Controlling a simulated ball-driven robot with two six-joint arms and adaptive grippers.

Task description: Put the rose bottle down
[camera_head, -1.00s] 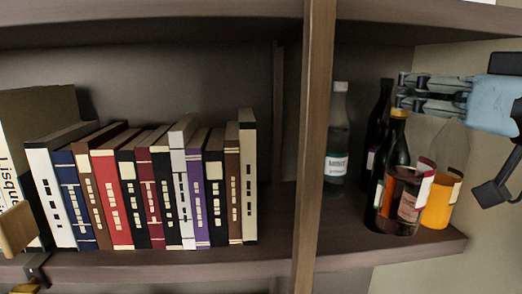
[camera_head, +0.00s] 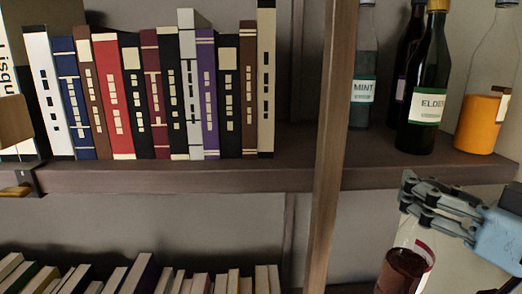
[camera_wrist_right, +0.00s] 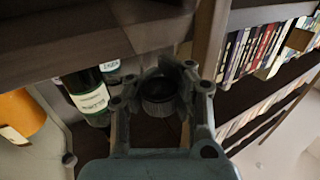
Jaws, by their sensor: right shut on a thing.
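The rose bottle (camera_head: 404,269), clear glass with dark red liquid, hangs a little tilted at the lower right of the head view. Its base is cut off by the picture edge. My right gripper (camera_head: 408,200) is shut on its neck from the right, below the level of the upper shelf board. In the right wrist view, the round dark bottle top (camera_wrist_right: 158,96) sits between the fingers, and the bottle's body is hidden. Whether anything touches its base cannot be seen.
On the upper shelf (camera_head: 430,172) stand a mint bottle (camera_head: 362,90), a dark elder bottle (camera_head: 424,100), another dark bottle behind it and an orange bottle (camera_head: 479,122). A wooden upright (camera_head: 333,150) stands left of the bottles. Books (camera_head: 160,95) fill the left; more books (camera_head: 130,275) stand below.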

